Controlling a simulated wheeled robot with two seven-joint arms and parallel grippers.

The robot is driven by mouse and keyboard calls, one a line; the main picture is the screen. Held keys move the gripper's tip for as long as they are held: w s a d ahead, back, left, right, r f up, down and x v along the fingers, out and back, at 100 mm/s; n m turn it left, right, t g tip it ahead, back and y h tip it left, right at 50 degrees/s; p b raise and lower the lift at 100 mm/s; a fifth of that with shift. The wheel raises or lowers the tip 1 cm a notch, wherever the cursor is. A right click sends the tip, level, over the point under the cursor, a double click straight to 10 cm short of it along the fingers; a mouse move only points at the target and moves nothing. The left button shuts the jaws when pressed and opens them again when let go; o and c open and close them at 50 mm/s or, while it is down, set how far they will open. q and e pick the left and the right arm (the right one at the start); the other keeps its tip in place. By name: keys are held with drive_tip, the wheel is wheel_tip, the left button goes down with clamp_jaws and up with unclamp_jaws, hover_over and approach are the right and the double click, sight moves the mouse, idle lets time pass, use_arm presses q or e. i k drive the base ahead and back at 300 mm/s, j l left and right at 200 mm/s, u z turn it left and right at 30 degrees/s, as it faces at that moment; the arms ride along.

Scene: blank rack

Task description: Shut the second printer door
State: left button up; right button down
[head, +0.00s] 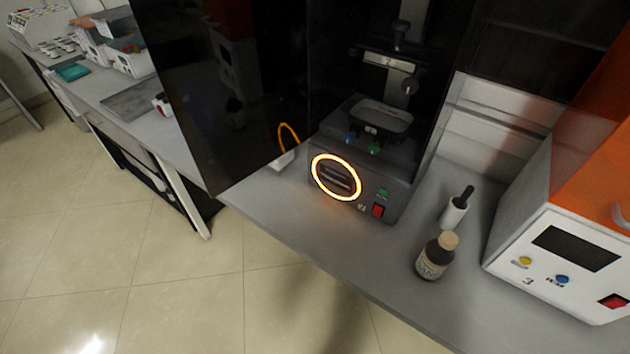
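The second printer (362,160) is a dark machine standing on the grey bench, with a "2" label on its upper part inside. A glowing orange ring surrounds the display on its front, and a green and a red button sit beside it. Its black glossy door (215,90) stands open, swung out to the left and toward me past the bench's front edge. The build platform and tray inside are exposed. Neither of my grippers is in the view.
A dark bottle with a tan cap (435,256) and a white bottle with a black top (456,207) stand right of the printer. A white-and-orange printer marked 3 (565,250) is at the right. Another bench (130,95) is at the left. The tiled floor (150,300) in front is clear.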

sight(232, 74)
drive_tip(key=i+j+z, duration=0.2)
drive_tip(key=j+z, duration=0.2)
drive_tip(key=j, duration=0.15)
drive_tip(key=i+j+z, duration=0.1)
drive_tip(key=j+z, duration=0.3)
drive_tip(key=j, duration=0.2)
drive_tip(key=j+z, duration=0.4)
drive_tip(key=j, duration=0.25)
drive_tip(key=j+z, duration=0.4)
drive_tip(key=j, duration=0.25)
drive_tip(key=k+j+z, duration=0.15)
drive_tip(key=j+z, duration=0.25)
drive_tip(key=j, duration=0.2)
